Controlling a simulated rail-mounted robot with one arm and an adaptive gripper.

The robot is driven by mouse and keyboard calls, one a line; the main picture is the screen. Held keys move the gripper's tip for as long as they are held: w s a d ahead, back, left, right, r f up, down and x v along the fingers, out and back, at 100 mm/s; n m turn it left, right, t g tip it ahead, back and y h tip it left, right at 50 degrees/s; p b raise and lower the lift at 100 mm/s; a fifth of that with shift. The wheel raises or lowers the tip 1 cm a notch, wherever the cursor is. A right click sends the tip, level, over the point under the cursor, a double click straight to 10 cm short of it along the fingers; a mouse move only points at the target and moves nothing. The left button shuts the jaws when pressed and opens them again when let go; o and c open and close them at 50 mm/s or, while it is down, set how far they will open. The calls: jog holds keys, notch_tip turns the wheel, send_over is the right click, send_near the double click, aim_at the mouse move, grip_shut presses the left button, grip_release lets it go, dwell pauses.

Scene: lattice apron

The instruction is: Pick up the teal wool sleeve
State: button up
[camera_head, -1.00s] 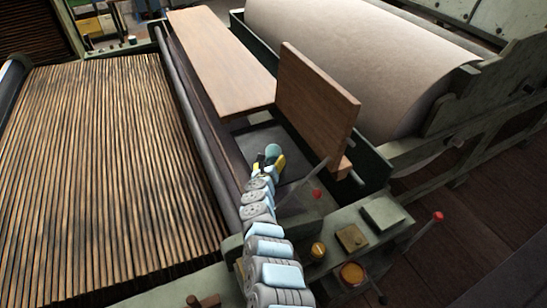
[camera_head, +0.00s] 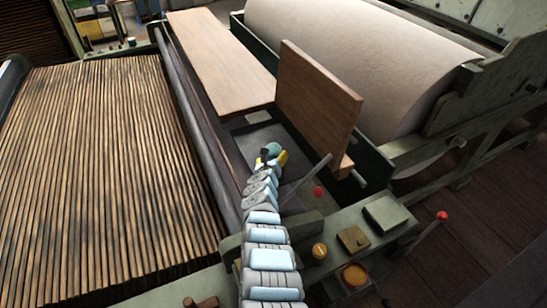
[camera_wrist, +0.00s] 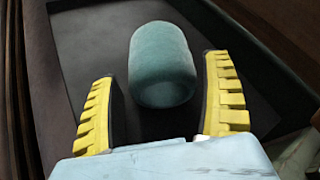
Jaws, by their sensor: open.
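The teal wool sleeve (camera_wrist: 162,62) is a short fuzzy cylinder on the dark floor of a recess in the machine. In the wrist view it lies between and just beyond the two yellow ribbed fingers of my gripper (camera_wrist: 163,108). The fingers are open, with a gap visible on each side of the sleeve. In the head view a little of the sleeve (camera_head: 273,149) shows at the tip of my gripper (camera_head: 270,159); my arm hides the rest.
An upright brown board (camera_head: 318,98) stands right of the recess, and a flat wooden board (camera_head: 222,62) lies behind it. A grey roller (camera_head: 190,125) and the slatted apron (camera_head: 95,165) are at left. A red-knobbed lever (camera_head: 318,191) stands close to my arm.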

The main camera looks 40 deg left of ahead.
jog(key=shift+b+x, duration=0.85)
jog(key=shift+x, duration=0.05)
jog(key=shift+r, duration=0.1)
jog(key=c, duration=0.8)
